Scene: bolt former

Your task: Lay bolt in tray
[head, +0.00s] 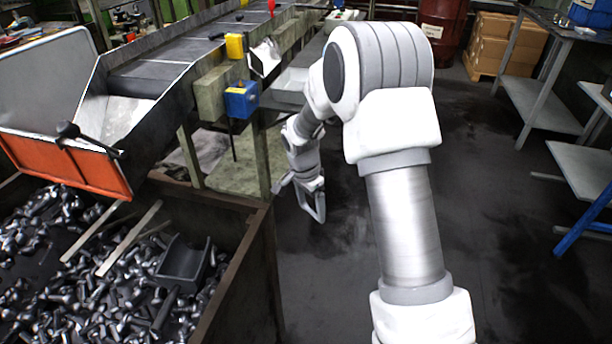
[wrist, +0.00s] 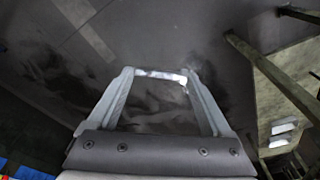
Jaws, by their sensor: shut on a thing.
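My gripper (head: 314,210) hangs low over the dark floor in the head view, just right of the machine's leg frame. In the wrist view its two fingers (wrist: 160,80) are spread, and a bright metal bolt (wrist: 160,75) spans the gap between the tips. The bolt is small and its head and thread cannot be made out. A grey metal surface that may be the tray (head: 291,79) shows beside the machine, partly hidden by my arm. I cannot tell for sure that it is the tray. The gripper is below and apart from it.
A large bin (head: 240,262) of loose bolts stands at the lower left, with a dark scoop (head: 184,262) in it. The machine's chute (head: 110,118) and a blue box (head: 241,100) are above. Metal tables (head: 585,165) stand at the right. The floor between is clear.

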